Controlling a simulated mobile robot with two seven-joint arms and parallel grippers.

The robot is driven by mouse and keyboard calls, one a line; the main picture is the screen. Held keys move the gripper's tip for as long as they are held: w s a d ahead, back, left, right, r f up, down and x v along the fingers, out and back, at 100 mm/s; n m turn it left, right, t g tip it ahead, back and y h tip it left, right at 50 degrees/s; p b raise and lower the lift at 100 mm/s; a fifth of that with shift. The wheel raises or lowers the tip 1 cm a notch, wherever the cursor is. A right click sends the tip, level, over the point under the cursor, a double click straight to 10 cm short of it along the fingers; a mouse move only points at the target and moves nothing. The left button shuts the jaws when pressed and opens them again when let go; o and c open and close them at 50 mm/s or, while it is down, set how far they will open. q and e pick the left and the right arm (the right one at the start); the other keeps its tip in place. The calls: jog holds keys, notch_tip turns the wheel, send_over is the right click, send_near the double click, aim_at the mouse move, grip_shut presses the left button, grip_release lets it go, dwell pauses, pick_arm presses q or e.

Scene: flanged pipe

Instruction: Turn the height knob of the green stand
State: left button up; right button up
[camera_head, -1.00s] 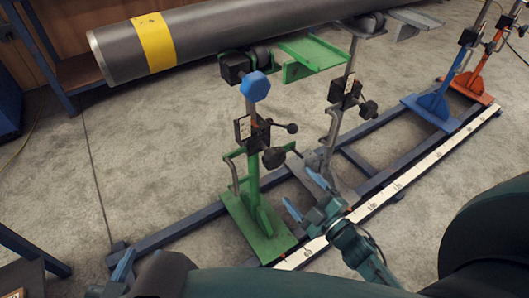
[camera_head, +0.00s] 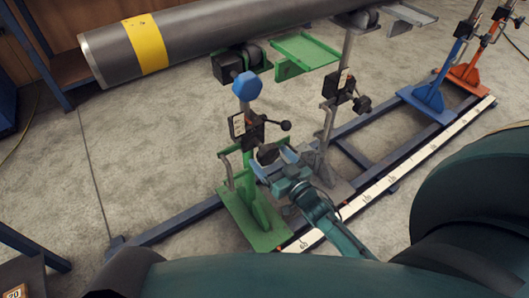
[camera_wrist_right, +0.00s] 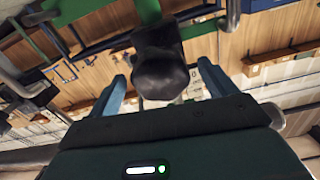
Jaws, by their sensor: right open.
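The green stand (camera_head: 247,222) stands on the floor rail left of centre in the head view. It has a blue faceted knob (camera_head: 247,86) near its top and a black block with a thin ball-ended lever (camera_head: 285,126). Below the block, a larger dark knob (camera_head: 268,153) faces my right gripper (camera_head: 273,162). The right gripper is open, its blue fingers at either side of the knob. In the right wrist view, the dark knob (camera_wrist_right: 160,72) shows large between the open fingers (camera_wrist_right: 165,82), with gaps at both sides. I cannot tell how deep it sits. My left gripper is out of view.
A grey pipe (camera_head: 205,40) with a yellow band lies above the stands. A grey stand (camera_head: 327,135) is close to the right of my right gripper. Blue (camera_head: 432,98) and orange (camera_head: 467,76) stands are farther right. A white scale strip (camera_head: 375,190) runs along the rail.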

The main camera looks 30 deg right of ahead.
aim_at(265, 151)
jog(key=shift+w+a, duration=0.15)
jog(key=shift+w, duration=0.8)
jog(key=shift+w+a, duration=0.1)
jog(key=shift+w, duration=0.8)
jog(key=shift+c, duration=0.4)
jog(key=c, duration=0.9)
